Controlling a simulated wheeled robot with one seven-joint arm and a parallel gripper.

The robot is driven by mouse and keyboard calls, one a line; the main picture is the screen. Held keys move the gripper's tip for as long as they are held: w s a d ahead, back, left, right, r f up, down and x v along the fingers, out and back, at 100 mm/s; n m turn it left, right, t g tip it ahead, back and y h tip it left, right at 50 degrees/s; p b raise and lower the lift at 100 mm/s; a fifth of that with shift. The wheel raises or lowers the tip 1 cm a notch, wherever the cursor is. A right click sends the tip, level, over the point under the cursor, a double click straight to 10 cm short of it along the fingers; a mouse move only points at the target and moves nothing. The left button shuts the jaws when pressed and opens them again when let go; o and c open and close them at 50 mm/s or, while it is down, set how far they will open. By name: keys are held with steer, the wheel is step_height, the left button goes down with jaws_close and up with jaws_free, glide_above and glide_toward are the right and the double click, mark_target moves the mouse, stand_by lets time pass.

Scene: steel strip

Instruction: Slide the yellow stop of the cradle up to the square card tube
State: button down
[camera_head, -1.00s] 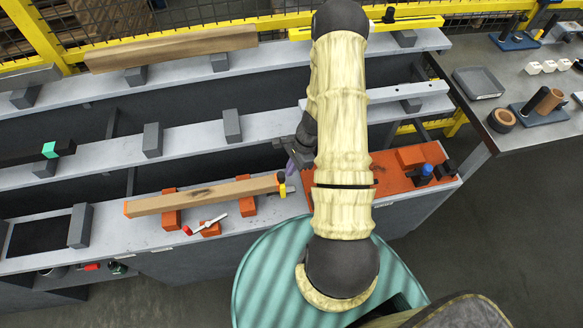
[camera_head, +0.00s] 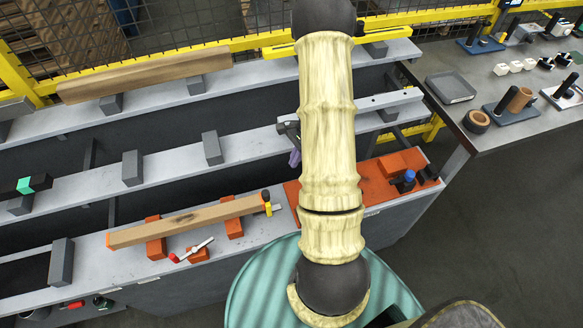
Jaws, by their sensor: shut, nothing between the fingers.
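The square card tube (camera_head: 190,221), a long brown bar with an orange left end, lies across orange cradle blocks (camera_head: 156,247) on the near grey shelf. The yellow stop (camera_head: 268,208), with a dark knob on top, stands at the tube's right end. The two look very close; I cannot tell whether they touch. My gripper (camera_head: 294,157), with purple fingers, is shut and empty. It shows above and right of the stop in the picture, apart from it, and is partly hidden by my arm.
A red-and-white clamp-like lever (camera_head: 190,250) sits at the cradle's front. An orange board (camera_head: 371,190) with a blue-topped item (camera_head: 407,180) lies right of my arm. Grey upright blocks (camera_head: 211,148) stand on the middle shelf. A side table (camera_head: 500,85) holds a tray and small parts.

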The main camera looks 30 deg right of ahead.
steer(key=shift+r, duration=0.15)
steer(key=s+a+r+n+t+h, duration=0.1)
steer(key=s+a+r+n, duration=0.3)
steer(key=a+r+n, duration=0.4)
steer(key=s+a+r+n+t+h, duration=0.1)
steer(key=s+a+r+n+h, duration=0.2)
steer(key=a+r+n, duration=0.6)
steer(key=shift+s+a+r+n+t, duration=0.25)
steer(key=shift+s+r+n+t, duration=0.1)
steer(key=shift+r+n, duration=0.15)
steer(key=shift+w+a, duration=0.1)
